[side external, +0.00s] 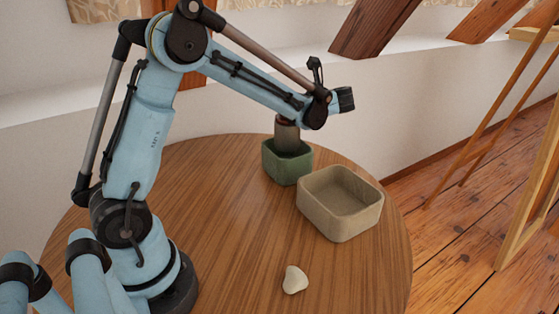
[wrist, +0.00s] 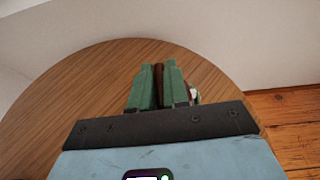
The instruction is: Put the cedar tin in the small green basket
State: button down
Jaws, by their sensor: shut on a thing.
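In the wrist view my gripper (wrist: 158,70) shows as two green fingers, shut on a reddish-brown thing, which I take for the cedar tin (wrist: 159,86). Only a narrow strip of it shows between the fingers. In the side view the small green basket (side external: 287,172) stands upright on the table, behind the beige tray. The end of my arm is right over the basket. A brown-grey, upright form hangs at the basket's mouth, its lower part hidden by the near wall. I cannot tell there how deep the tin sits or whether it touches the basket.
A larger beige tray (side external: 339,225), empty, stands close to the basket at the right. A pale, rounded stone-like thing (side external: 295,280) lies near the front of the round wooden table (side external: 230,230). The table is clear left of the basket. A wooden easel-like frame (side external: 530,190) stands at the right.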

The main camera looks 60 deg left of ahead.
aim_at(288, 131)
jog(key=shift+f, duration=3.5)
jog(key=c, duration=1.1)
grip_release()
jog(key=shift+f, duration=0.15)
